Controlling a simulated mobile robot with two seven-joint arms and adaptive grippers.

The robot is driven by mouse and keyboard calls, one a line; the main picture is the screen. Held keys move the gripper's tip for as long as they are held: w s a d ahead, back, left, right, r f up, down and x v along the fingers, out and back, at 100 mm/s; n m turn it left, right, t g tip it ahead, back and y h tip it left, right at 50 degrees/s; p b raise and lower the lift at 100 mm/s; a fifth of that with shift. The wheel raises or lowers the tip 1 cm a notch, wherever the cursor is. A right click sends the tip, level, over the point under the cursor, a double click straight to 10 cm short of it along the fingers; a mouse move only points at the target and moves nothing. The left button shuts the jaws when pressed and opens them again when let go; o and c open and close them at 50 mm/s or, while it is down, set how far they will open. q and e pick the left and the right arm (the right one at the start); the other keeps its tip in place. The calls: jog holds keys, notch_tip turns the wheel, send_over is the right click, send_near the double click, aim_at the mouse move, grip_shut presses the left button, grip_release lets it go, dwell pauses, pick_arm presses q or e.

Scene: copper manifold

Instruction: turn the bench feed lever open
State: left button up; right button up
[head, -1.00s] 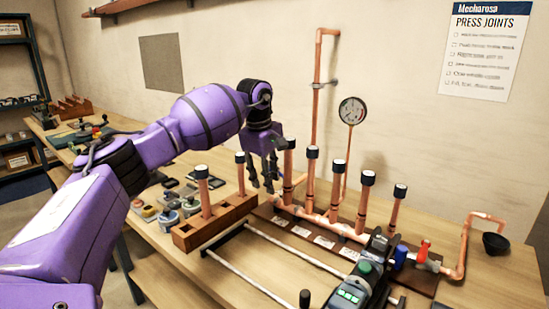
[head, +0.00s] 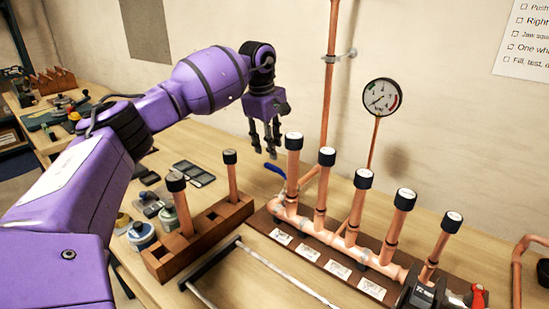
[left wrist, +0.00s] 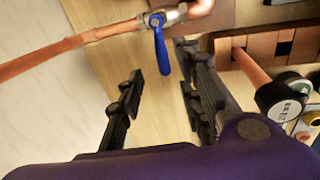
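The bench feed lever is a blue handle (head: 275,168) on a valve at the left, rear end of the copper manifold (head: 345,240). In the left wrist view the blue lever (left wrist: 160,50) hangs from a silver valve body (left wrist: 172,16) on a copper pipe. My left gripper (head: 265,147) is just above and left of the lever in the head view. Its dark fingers (left wrist: 160,80) are apart and empty, with the lever's free end showing near the gap between their tips. I cannot tell whether a finger touches it. My right gripper is not in view.
Several capped copper stubs rise from the manifold, the nearest (head: 293,160) close beside my left gripper. A wooden block (head: 205,232) with capped pipes stands in front. A gauge (head: 381,97) stands behind.

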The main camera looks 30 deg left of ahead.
aim_at(275, 167)
pick_arm(q)
jog(key=f, duration=0.4)
jog(key=w+f, duration=0.1)
jog(key=f, duration=0.2)
jog(key=shift+d+f+p, duration=0.1)
jog(key=shift+d+p, duration=0.1)
jog(key=shift+p, duration=0.1)
grip_shut()
